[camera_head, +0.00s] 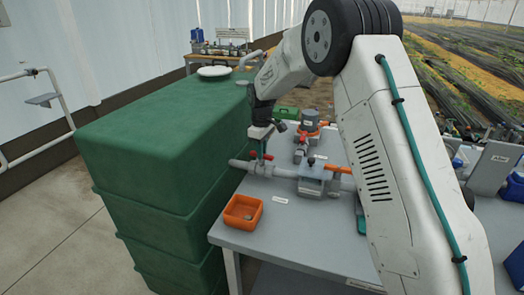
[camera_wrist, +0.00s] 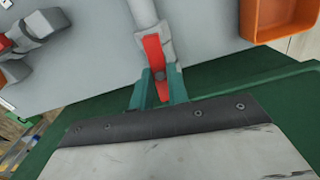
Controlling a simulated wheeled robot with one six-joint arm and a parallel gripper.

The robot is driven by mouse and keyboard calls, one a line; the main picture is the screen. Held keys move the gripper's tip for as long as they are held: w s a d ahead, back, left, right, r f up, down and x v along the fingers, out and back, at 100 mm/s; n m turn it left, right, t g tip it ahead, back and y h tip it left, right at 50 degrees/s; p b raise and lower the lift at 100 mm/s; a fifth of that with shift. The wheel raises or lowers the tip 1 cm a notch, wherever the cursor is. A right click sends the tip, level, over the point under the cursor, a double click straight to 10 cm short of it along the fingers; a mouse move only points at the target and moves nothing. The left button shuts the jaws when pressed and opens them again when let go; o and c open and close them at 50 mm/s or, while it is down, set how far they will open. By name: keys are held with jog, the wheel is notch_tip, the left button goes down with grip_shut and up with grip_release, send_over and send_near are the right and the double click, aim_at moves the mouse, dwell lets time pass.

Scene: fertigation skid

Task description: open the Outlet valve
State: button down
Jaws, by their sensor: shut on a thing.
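A red valve handle (camera_wrist: 154,52) on a grey pipe shows in the wrist view, its length running roughly in line with the pipe. My gripper (camera_wrist: 161,88) has its two teal fingers on either side of the handle's free end and is shut on it. In the head view my gripper (camera_head: 262,150) reaches down to the pipe at the bench's left edge, close to the green tank. The handle there is small and partly hidden by the fingers. I cannot read the small bench labels to confirm which valve this is.
A green tank (camera_head: 150,150) stands directly left of the bench (camera_head: 290,240). An orange tray (camera_head: 243,212) sits in front of the pipe. Another red-handled valve (camera_head: 302,140) and a grey fitting (camera_head: 315,178) stand to the right.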

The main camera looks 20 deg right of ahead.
jog(key=shift+n, duration=0.7)
jog(key=c, duration=1.4)
grip_release()
jog(key=shift+o, duration=0.2)
jog(key=shift+r, duration=0.1)
notch_tip(320, 180, up, 8)
jog(key=shift+f, duration=0.2)
